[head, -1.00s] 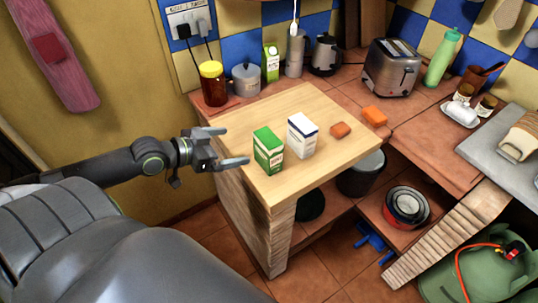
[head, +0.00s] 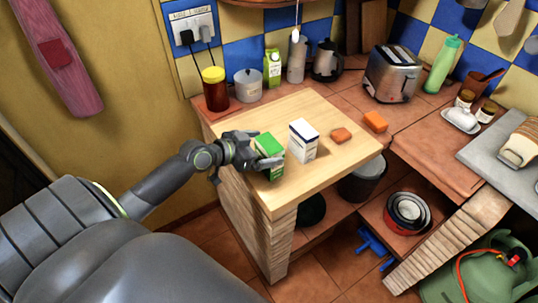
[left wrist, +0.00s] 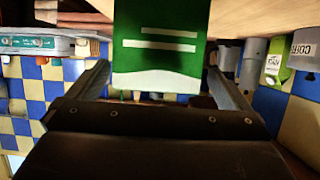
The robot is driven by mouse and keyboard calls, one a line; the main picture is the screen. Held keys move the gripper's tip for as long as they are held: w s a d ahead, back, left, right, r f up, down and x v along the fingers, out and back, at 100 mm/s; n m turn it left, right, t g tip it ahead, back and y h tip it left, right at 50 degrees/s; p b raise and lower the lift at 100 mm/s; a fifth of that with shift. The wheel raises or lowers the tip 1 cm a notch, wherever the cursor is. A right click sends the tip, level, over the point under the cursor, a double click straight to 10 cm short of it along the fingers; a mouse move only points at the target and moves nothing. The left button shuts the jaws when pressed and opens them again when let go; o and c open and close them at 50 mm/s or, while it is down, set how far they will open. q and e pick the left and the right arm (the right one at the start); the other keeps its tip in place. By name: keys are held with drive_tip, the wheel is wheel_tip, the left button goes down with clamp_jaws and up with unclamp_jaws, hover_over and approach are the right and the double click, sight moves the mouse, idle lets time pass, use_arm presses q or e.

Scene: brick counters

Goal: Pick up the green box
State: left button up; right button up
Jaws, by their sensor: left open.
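The green box (head: 270,146) with white markings stands upright near the left front edge of the wooden board. In the head view my left gripper (head: 265,162) is at the box, its fingers partly covering the box's lower part. In the left wrist view the green box (left wrist: 160,45) sits between the two open fingers of my left gripper (left wrist: 158,80), with some room seen on either side. My right gripper is not in view.
A jar with a yellow lid (head: 215,90), a grey pot (head: 248,85) and a green carton (head: 272,68) stand behind. A toaster (head: 392,73) is further right.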

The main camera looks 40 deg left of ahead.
sight(274, 145)
use_arm(q)
drive_tip(key=p+x, duration=0.1)
drive_tip(key=x, duration=0.3)
drive_tip(key=shift+d+r, duration=0.1)
drive_tip(key=shift+d, duration=0.1)
drive_tip(key=c, duration=1)
